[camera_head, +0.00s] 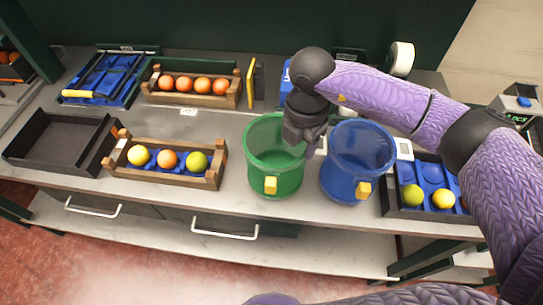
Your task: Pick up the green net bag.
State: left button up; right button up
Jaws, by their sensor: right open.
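The green net bag (262,170) stands upright and open-topped on the counter, shaped like a bucket, with a yellow tag on its front. My right gripper (300,139) points down at the bag's right rim, between it and the blue net bag (345,175). The gripper is open. It hides part of the green bag's right rim, and I cannot tell whether its fingers touch the bag. My left gripper is out of view.
The blue bag stands close on the right. A wooden crate with several fruits (165,179) is on the left, and another crate of oranges (190,98) behind. A blue-lined tray with fruit (432,210) is at right. An empty black tray (60,145) lies far left.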

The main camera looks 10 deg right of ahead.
aim_at(302, 157)
jog(key=f, duration=0.6)
jog(key=shift+s+d+f, duration=0.1)
jog(key=shift+s, duration=0.25)
jog(key=shift+f, duration=0.45)
grip_shut()
dwell(0.4)
